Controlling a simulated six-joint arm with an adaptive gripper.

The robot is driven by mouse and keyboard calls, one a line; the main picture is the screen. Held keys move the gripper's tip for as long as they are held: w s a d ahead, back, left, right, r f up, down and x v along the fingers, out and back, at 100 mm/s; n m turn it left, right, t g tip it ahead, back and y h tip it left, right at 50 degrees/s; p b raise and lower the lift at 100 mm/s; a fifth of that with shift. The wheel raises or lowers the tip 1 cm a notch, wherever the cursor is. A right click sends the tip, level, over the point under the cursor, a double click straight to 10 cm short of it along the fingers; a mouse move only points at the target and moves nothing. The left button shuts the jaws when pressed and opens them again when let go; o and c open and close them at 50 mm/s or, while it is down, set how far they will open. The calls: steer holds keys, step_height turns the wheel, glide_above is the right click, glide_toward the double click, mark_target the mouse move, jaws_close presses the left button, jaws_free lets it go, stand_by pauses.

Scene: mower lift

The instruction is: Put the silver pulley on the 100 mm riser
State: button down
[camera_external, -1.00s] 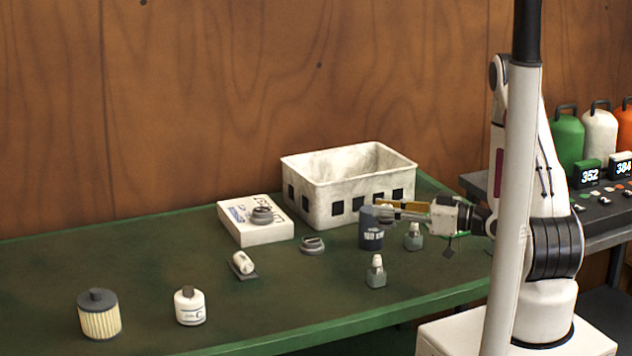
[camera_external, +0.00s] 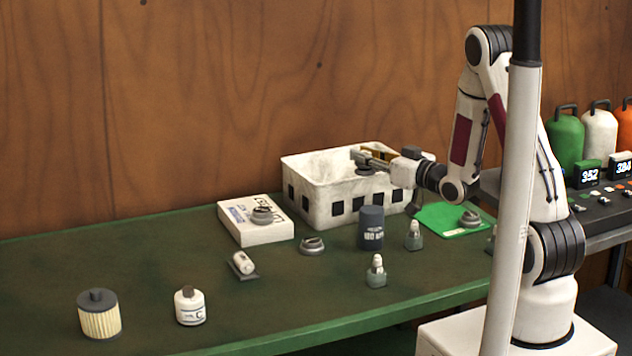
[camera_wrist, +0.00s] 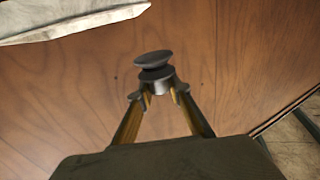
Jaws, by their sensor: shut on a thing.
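My gripper (camera_external: 362,162) is raised over the white bin in the external view. It is shut on a pulley with dark flanges and a silvery hub; the pulley (camera_wrist: 154,68) shows between the fingertips in the wrist view. In the external view the held pulley (camera_external: 366,171) is small and partly covered by the fingers. A dark blue-grey cylinder (camera_external: 371,230) with white lettering, which looks like the riser, stands upright on the bench in front of the bin. Its lettering is too small to read surely. Its top looks bare, and my gripper is above and behind it.
The white bin (camera_external: 318,205) is behind the cylinder. Other pulleys sit on a white box (camera_external: 240,226), on the bench (camera_external: 312,246) and on a green mat (camera_external: 440,222). Small grey-white bottles (camera_external: 376,272) stand near the cylinder. A yellow filter (camera_external: 98,318) and white bottle (camera_external: 190,308) are front left.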

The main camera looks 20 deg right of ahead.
steer(key=shift+w+d+m+t+h, duration=0.25)
steer(key=shift+d+h, duration=0.2)
steer(key=shift+d, duration=0.25)
steer(key=shift+w+d+m+t+h, duration=0.15)
steer(key=shift+w+d+m+h, duration=0.2)
steer(key=shift+d, duration=0.35)
steer(key=shift+s, duration=0.1)
glide_above(372, 209)
steer(key=shift+f, duration=2.85)
steer(key=shift+f, duration=2.1)
steer(key=shift+f, duration=0.1)
steer(key=c, duration=1.9)
jaws_free()
